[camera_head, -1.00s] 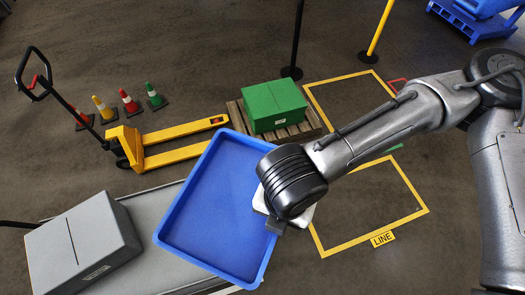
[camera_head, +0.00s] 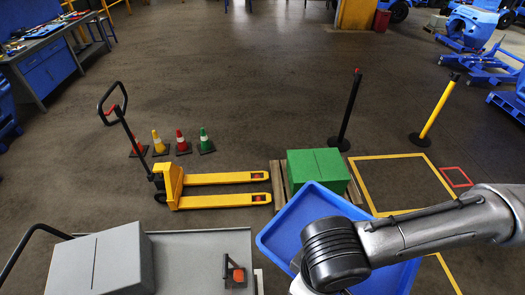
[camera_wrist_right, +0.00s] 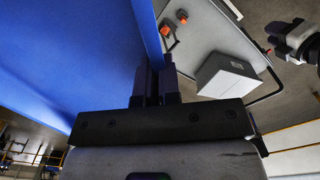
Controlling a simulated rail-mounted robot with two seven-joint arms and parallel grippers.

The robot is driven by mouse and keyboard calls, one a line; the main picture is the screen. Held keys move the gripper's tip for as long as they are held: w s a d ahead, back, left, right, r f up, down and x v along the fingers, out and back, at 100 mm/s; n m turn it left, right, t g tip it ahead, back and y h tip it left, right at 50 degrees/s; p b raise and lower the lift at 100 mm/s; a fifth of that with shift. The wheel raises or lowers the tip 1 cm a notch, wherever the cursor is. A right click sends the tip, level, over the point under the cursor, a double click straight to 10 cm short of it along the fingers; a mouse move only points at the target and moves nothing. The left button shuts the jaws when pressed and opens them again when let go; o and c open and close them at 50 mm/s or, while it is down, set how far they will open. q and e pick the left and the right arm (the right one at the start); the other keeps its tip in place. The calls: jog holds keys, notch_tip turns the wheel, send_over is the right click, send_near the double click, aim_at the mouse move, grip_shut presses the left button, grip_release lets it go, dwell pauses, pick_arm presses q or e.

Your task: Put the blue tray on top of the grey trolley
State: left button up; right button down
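The blue tray (camera_head: 290,222) is held up in the air, tilted, right of the grey trolley (camera_head: 195,250) in the head view. My right gripper (camera_wrist_right: 155,88) is shut on the tray's wall, with a finger on each side of it; the blue tray (camera_wrist_right: 70,60) fills the left of the wrist view. The head view hides its fingers. The grey trolley (camera_wrist_right: 205,28) also shows in the wrist view, below and apart from the tray. What looks like my left gripper (camera_wrist_right: 276,46) is at the right edge there, too small to judge.
A grey box (camera_head: 105,262) sits on the trolley's left part, and a small orange and black object (camera_head: 234,273) on its right. A green box (camera_head: 318,170) on a pallet, a yellow pallet jack (camera_head: 215,190) and several cones stand behind. Barrier posts (camera_head: 348,112) are further back.

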jog(key=w+d+m, duration=0.1)
jog(key=m, duration=0.1)
jog(key=w+d+m, duration=0.1)
jog(key=m, duration=0.1)
jog(key=w+d+m, duration=0.1)
jog(key=m, duration=0.2)
jog(key=shift+w+d, duration=0.2)
jog(key=shift+d, duration=0.15)
jog(key=d+m, duration=0.1)
jog(key=d, duration=0.1)
jog(key=w+d+f, duration=0.1)
jog(key=d, duration=0.1)
jog(key=d+f+m, duration=0.1)
jog(key=d, duration=0.1)
jog(key=shift+w+d+m, duration=0.2)
jog(key=shift+w+m, duration=0.1)
jog(key=shift+s+d+f, duration=0.1)
jog(key=shift+d+f, duration=0.2)
jog(key=shift+d, duration=0.15)
jog(key=shift+s+a+f, duration=0.1)
